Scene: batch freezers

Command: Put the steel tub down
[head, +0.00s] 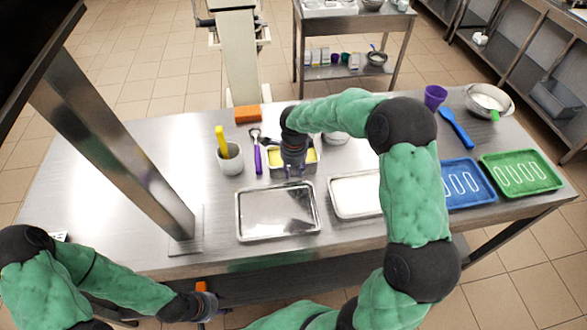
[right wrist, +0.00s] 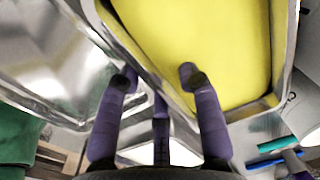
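The steel tub (head: 311,169) with yellow contents stands at the middle of the steel table, apparently resting on it. My right gripper (head: 294,172) is over the tub's front side, pointing down. In the right wrist view the tub's rim (right wrist: 281,50) runs diagonally past the purple fingers (right wrist: 160,78). The yellow filling (right wrist: 215,40) shows close beneath them. The fingers are spread around the wall; whether they press on it I cannot tell. My left gripper (head: 207,300) is low at the front edge, away from the tub; its fingers are unclear.
A shallow steel tray (head: 277,212) lies just in front of the tub, and a white-filled tray (head: 350,196) to its right. A grey cup (head: 230,162), purple-handled tool (head: 257,160) and orange block (head: 247,114) are left. Blue (head: 466,184) and green (head: 520,172) trays lie right.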

